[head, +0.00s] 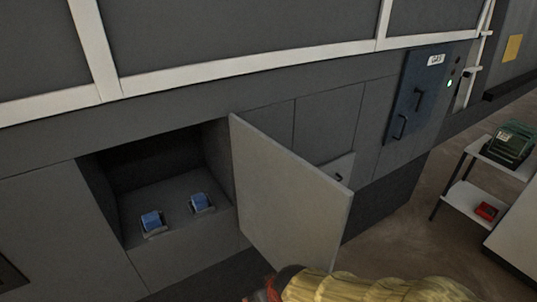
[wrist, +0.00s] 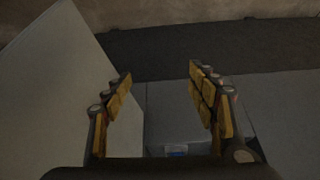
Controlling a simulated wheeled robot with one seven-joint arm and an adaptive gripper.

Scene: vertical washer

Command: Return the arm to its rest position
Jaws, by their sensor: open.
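My arm, in a yellow sleeve, enters the head view at the bottom, in front of the open compartment door (head: 290,190). My gripper (wrist: 160,80) shows in the wrist view with its two yellow-padded fingers spread apart and nothing between them. The grey door also shows in the wrist view (wrist: 60,85), to the left of the fingers. The fingertips are hidden in the head view. I cannot tell from these views whether the gripper touches the door.
The open compartment (head: 150,165) holds two blue-topped fittings, one at left (head: 152,221) and one at right (head: 201,203). A blue panel (head: 415,95) marked GAS is on the wall. A white shelf cart (head: 480,200) stands at right. Floor between is clear.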

